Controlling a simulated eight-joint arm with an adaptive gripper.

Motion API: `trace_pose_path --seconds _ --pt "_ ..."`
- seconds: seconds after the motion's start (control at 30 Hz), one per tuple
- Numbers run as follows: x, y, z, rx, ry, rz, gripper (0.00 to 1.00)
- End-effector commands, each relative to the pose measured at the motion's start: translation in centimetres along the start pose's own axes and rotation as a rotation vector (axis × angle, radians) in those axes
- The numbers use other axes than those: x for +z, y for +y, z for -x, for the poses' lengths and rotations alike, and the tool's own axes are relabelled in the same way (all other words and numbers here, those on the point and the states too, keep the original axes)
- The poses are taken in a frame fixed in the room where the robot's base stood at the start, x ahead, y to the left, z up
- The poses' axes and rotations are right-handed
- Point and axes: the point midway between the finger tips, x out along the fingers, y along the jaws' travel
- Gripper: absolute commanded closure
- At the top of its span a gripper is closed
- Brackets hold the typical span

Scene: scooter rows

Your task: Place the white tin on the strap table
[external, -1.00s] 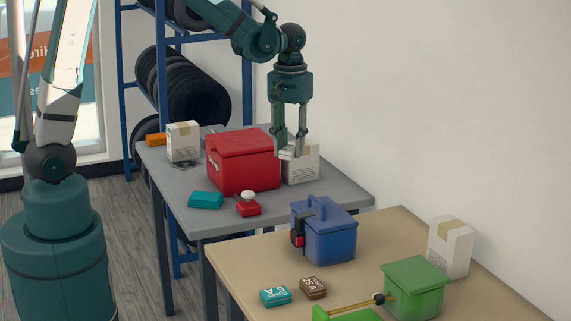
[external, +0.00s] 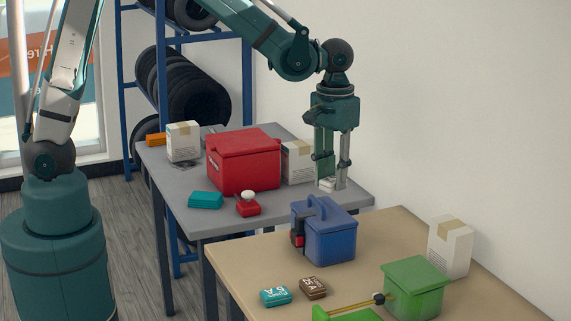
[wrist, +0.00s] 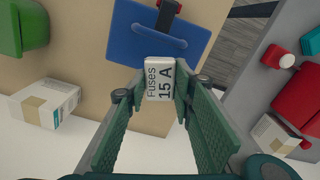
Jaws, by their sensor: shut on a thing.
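The white tin (wrist: 160,78), labelled "Fuses 15 A", is held between the fingers of my gripper (wrist: 160,92). In the external view my gripper (external: 332,180) points down with the tin (external: 327,184) at its fingertips, in front of the grey table's right end in the picture.
On the tan table are a green box (external: 415,288), a white carton (external: 450,247), a teal tin (external: 275,296) and a brown tin (external: 313,287). The grey table (external: 185,213) bears a red box (external: 243,162) and cartons. The tan top is bare left of the blue box.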

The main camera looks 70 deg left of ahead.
Motion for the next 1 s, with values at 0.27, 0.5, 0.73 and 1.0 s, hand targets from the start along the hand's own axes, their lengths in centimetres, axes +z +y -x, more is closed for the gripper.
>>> trace_pose_path --seconds 0.27,0.5,0.73,1.0 --pt "2.6 5.1 0.0 0.0 0.0 -0.089 0.87" --pt "5.1 9.2 -0.1 0.0 0.0 -0.162 0.87" --pt "7.9 13.1 -0.1 0.0 0.0 -0.237 0.87" --pt "10.7 16.6 -0.2 0.0 0.0 -0.307 0.87"
